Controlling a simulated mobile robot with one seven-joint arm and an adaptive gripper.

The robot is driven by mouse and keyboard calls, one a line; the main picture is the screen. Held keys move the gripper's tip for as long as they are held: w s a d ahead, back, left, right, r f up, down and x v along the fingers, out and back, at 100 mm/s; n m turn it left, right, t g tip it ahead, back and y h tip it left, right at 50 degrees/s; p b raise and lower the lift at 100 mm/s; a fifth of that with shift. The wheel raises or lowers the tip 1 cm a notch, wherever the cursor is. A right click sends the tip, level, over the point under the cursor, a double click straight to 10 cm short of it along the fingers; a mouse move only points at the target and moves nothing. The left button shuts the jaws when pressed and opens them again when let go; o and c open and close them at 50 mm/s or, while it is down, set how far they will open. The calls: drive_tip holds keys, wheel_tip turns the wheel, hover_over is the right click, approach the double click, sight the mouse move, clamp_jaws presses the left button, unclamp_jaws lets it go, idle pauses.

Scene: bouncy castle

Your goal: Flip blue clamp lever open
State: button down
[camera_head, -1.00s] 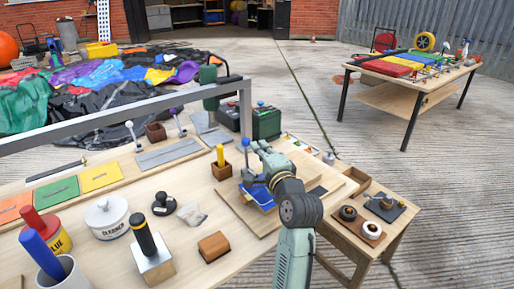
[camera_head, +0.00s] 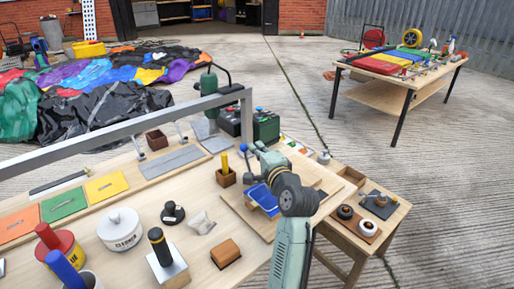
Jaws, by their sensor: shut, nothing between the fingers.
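The blue clamp lever shows as a blue ball knob (camera_head: 244,148) on a thin metal stem. The stem stands nearly upright at the back edge of a wooden board (camera_head: 236,203). A blue pad (camera_head: 262,197) lies on the board, in front of the lever. My gripper (camera_head: 257,150) is shut and empty at the end of my arm. Its tip is just right of the blue knob in the picture; whether they touch cannot be told. My wrist and forearm hide part of the board and the lever's base.
A yellow-handled tool stands in a wooden block (camera_head: 226,177) left of the lever. A grey metal rail (camera_head: 130,122) crosses behind. Dark green boxes (camera_head: 265,125) stand behind my gripper.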

drive_tip(key=shift+w+a+f+p, duration=0.1)
drive_tip(key=shift+w+a+p, duration=0.4)
drive_tip(key=shift+w, duration=0.25)
drive_tip(key=shift+w+a+p, duration=0.35)
drive_tip(key=shift+w+a, duration=0.2)
drive_tip(key=shift+w, duration=0.15)
drive_tip(key=shift+w, duration=0.1)
